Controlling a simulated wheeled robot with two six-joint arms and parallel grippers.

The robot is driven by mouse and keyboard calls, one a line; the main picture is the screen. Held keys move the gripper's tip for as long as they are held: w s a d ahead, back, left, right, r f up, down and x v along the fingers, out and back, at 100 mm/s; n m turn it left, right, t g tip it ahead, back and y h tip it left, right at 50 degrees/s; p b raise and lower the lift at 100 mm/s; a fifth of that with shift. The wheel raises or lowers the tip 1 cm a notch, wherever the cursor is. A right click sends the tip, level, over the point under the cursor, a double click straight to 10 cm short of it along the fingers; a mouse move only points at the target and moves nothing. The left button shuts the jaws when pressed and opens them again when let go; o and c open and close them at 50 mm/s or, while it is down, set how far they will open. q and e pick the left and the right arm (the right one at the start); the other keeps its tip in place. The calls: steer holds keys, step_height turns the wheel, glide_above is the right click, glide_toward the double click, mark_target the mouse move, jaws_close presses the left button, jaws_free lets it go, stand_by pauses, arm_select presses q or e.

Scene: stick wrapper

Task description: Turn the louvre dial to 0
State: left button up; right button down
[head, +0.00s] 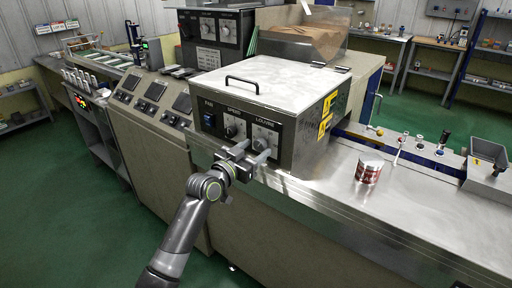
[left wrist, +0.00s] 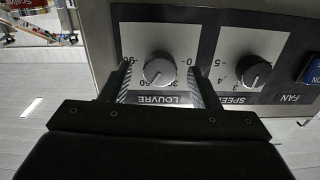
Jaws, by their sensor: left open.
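The louvre dial (left wrist: 158,71) is a round grey knob on a white plate, shown upside down in the left wrist view. Its scale has 0 at the picture's right and 90 at the left. A pale mark on the knob seems to point to the lower left, near 60. The dial (head: 263,142) also shows in the head view on the front of the grey metal box, partly behind my gripper. My left gripper (head: 254,151) is open in front of it; in the left wrist view its fingers (left wrist: 160,73) stand on either side of the knob, contact unclear. My right gripper is not in view.
The speed knob (left wrist: 253,71) and blue fan switch (head: 208,120) share the panel beside the dial. The box (head: 270,82) has a top handle. A red-and-silver can (head: 369,172) stands on the steel counter (head: 330,205), with clear counter between it and the box.

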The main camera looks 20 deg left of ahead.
arm_select(q)
steer(key=shift+w+d, duration=0.25)
steer(key=shift+w, duration=0.3)
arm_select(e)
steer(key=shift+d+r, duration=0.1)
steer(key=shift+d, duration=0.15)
arm_select(q)
steer(key=shift+c, duration=0.4)
steer(key=c, duration=0.9)
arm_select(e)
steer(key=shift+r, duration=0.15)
